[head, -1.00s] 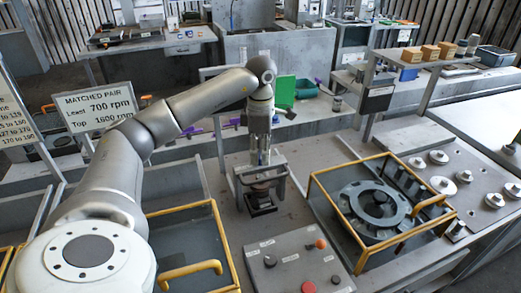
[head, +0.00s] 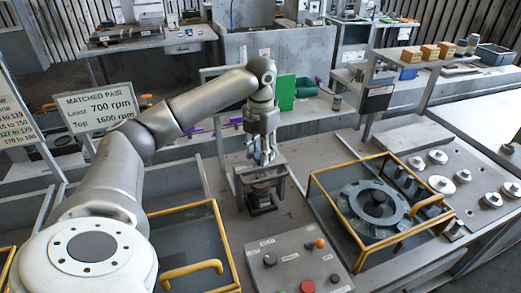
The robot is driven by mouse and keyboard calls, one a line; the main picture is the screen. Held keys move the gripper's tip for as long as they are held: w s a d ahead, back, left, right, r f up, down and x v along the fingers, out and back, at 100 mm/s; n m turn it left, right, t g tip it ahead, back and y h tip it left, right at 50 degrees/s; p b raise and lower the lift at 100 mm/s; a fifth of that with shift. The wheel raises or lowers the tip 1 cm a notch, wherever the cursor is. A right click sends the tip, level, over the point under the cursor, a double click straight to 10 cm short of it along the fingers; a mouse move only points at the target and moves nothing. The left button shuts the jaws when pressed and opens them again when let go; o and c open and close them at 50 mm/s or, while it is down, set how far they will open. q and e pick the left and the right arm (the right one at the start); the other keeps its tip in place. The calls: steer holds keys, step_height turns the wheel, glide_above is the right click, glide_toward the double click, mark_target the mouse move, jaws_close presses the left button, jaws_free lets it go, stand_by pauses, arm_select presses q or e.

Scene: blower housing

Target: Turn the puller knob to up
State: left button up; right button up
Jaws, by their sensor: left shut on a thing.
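My left gripper (head: 262,153) points down over a small grey frame-like device (head: 281,187), which looks like the puller, on the bench in the middle. Its fingers are shut on a part at the top of this device, likely the puller knob; the fingers hide most of that part, and its setting cannot be read. A dark round piece (head: 260,190) sits inside the frame, above a dark block. My right gripper is not in view.
A grey control box (head: 293,259) with black, orange and red knobs stands in front. A yellow-edged guard (head: 323,205) covers a round housing to the right; another yellow-edged guard (head: 216,225) is at left. A green board (head: 285,93) stands behind.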

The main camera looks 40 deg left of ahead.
arm_select(q)
steer(key=n, duration=0.3)
steer(key=shift+n, duration=0.4)
steer(key=n, duration=0.3)
steer(key=shift+n+p, duration=0.3)
steer(key=n, duration=0.6)
steer(key=shift+p, duration=0.3)
steer(key=n, duration=0.6)
steer(key=shift+n+p, duration=0.3)
steer(key=shift+p, duration=0.05)
steer(key=n, duration=0.6)
steer(key=shift+n+p, duration=0.3)
steer(key=shift+p, duration=0.1)
steer(key=o, duration=1)
steer(key=shift+o, duration=0.2)
steer(key=shift+r, duration=0.1)
